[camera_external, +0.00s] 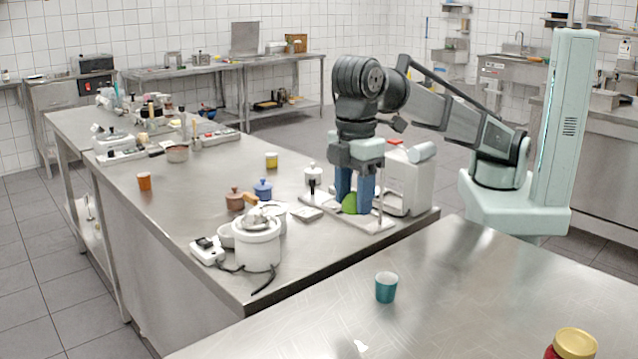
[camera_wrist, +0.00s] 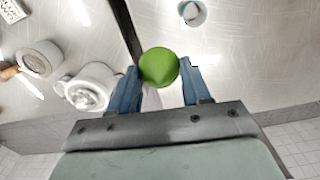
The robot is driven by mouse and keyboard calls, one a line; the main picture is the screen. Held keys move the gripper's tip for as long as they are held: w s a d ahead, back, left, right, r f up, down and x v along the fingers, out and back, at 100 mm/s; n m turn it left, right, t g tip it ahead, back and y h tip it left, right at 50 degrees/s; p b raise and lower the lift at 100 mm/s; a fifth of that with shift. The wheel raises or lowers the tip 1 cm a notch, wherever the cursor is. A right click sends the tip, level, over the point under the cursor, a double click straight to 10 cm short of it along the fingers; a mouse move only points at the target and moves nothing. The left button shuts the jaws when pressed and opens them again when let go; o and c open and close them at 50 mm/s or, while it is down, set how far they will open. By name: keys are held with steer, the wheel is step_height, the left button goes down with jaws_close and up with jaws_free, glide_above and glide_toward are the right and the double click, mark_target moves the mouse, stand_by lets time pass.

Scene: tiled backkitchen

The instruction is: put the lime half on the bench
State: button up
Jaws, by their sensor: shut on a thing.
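The green lime half (camera_external: 349,204) is held between the two blue fingers of my gripper (camera_external: 355,206). In the wrist view the lime half (camera_wrist: 158,67) sits between the fingertips of my gripper (camera_wrist: 160,70), with a finger at each side. The gripper points down and is raised; the wrist view shows the dark gap between two steel benches behind the lime half. The near steel bench (camera_external: 460,290) fills the lower right of the outside view. The long steel bench (camera_external: 170,225) lies beyond it to the left.
A teal cup (camera_external: 386,287) stands on the near bench, with a red jar with a gold lid (camera_external: 573,345) at its front right. The long bench holds a white cooker (camera_external: 258,245), small pots, and a white box (camera_external: 408,185). Much of the near bench is clear.

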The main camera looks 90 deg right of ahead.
steer(key=w+d+r+m, duration=0.2)
steer(key=w+r+m, duration=0.1)
steer(key=w, duration=0.4)
steer(key=w+d+r+m, duration=0.2)
steer(key=w+d+m, duration=0.1)
steer(key=w, duration=0.4)
steer(key=w+d+m, duration=0.3)
steer(key=w+d, duration=0.5)
steer(key=d, duration=0.2)
steer(key=d+f, duration=0.5)
steer(key=d, duration=0.8)
steer(key=d+f, duration=0.5)
steer(key=d, duration=0.8)
steer(key=d+f, duration=0.5)
steer(key=d, duration=0.9)
steer(key=shift+w, duration=0.4)
steer(key=w+a+r, duration=0.1)
steer(key=w+a, duration=0.1)
steer(key=w, duration=0.6)
glide_toward(209, 187)
steer(key=shift+d+f, duration=0.2)
steer(key=shift+f, duration=3)
